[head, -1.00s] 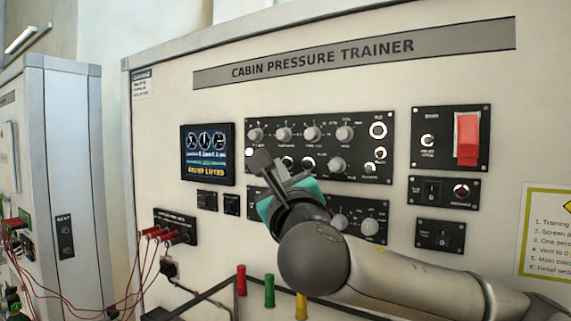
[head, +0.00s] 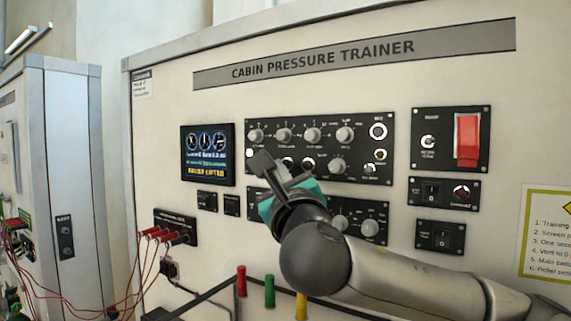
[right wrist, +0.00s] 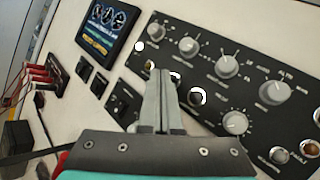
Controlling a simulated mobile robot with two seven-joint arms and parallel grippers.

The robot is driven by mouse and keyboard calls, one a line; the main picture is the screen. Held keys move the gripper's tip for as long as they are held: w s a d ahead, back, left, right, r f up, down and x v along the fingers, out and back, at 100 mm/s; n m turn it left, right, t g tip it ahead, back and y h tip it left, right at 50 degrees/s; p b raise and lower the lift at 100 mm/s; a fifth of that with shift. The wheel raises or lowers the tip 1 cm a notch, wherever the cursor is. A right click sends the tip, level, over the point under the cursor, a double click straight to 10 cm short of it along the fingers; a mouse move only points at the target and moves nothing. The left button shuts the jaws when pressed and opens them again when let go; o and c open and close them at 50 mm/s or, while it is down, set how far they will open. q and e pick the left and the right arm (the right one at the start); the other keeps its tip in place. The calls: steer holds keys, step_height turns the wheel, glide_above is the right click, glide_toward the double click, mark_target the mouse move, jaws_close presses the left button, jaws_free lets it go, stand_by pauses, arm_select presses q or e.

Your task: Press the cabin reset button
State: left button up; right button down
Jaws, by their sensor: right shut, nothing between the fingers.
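The black control panel (head: 375,170) of the cabin pressure trainer carries a row of knobs with a row of small round buttons below. I cannot read which button is the cabin reset. My right gripper (head: 260,160) is shut and empty, with its fingertips in front of the left part of the lower row. In the right wrist view, the closed fingertips (right wrist: 162,75) overlap that row, between a small round button (right wrist: 150,65) and a white-ringed one (right wrist: 198,97). The gripper hides part of the panel. I cannot tell whether the tips touch it. My left gripper is not in view.
A lit screen (head: 207,154) is left of the panel. A red switch cover (head: 467,138) is at the right. Red plugs and cables (head: 160,233) hang at lower left. Red, green (head: 269,290) and yellow handles stand below my arm.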

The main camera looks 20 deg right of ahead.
steer(key=shift+w+d, duration=0.2)
steer(key=shift+d, duration=0.05)
steer(key=shift+w+d+p, duration=0.3)
steer(key=shift+d, duration=0.15)
stand_by(1.1)
steer(key=shift+s+a, duration=0.5)
steer(key=shift+a, duration=0.15)
steer(key=s+a, duration=0.1)
steer(key=a, duration=0.1)
steer(key=s+a+p, duration=0.1)
steer(key=s+a, duration=0.1)
stand_by(0.6)
steer(key=shift+f, duration=0.1)
stand_by(0.5)
